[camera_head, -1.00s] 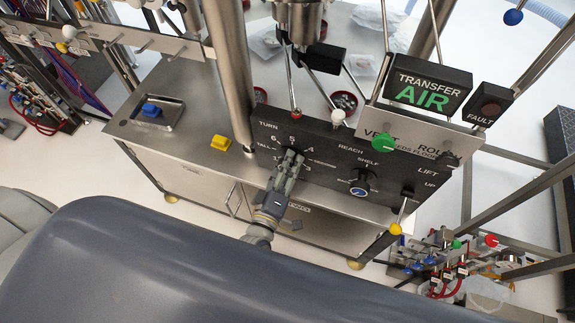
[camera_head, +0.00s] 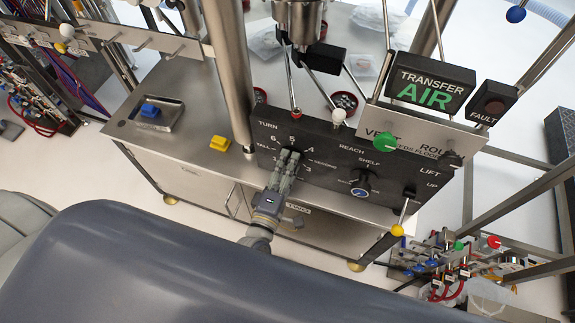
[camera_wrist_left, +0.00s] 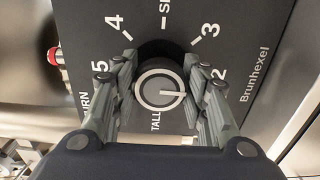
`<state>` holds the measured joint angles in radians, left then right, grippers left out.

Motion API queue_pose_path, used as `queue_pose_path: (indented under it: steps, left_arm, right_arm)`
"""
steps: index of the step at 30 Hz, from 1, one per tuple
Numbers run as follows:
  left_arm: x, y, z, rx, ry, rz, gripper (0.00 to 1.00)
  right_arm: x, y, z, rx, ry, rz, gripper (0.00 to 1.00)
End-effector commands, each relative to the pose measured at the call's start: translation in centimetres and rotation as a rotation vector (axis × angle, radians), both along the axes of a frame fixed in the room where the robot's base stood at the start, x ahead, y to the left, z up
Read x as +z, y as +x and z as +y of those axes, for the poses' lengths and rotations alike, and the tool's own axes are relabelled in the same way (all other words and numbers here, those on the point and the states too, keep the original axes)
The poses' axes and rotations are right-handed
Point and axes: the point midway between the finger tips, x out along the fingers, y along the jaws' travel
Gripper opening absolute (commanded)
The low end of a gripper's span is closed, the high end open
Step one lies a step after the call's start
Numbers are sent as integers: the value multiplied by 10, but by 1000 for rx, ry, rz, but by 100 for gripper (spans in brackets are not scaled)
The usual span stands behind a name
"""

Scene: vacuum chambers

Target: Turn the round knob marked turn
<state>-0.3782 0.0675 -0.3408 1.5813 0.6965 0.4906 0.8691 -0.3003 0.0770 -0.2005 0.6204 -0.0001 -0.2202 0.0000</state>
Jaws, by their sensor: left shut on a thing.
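The round knob (camera_wrist_left: 160,88) is grey with a dark collar and a white line that points right in the left wrist view. Numbers and the words TALL and Brunhexel surround it on the dark panel (camera_head: 325,165). My left gripper (camera_wrist_left: 157,92) has its fingers on both sides of the knob and is shut on it. In the head view my left gripper (camera_head: 288,155) reaches the panel below the 5, under the TURN label, and its fingers hide the knob. My right gripper is not in view.
To the right on the panel are a blue-faced REACH knob (camera_head: 360,188) and a LIFT lever with a yellow ball (camera_head: 397,230). A green knob (camera_head: 385,140) and the TRANSFER AIR sign (camera_head: 430,84) stand above. A yellow button (camera_head: 219,143) sits left on the bench.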

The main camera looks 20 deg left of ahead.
Motion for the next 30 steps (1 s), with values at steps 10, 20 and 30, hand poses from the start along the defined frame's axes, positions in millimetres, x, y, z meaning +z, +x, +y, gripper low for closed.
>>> queue_pose_path:
  steps: [10,20,30]
  left_arm:
    - [-1,0,-1,-3,1,2,62]
    - [0,-1,-1,-1,1,1,62]
    - [-2,-52,1,-3,1,6,62]
  right_arm:
    - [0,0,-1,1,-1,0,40]
    - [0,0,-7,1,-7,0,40]
    - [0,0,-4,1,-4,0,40]
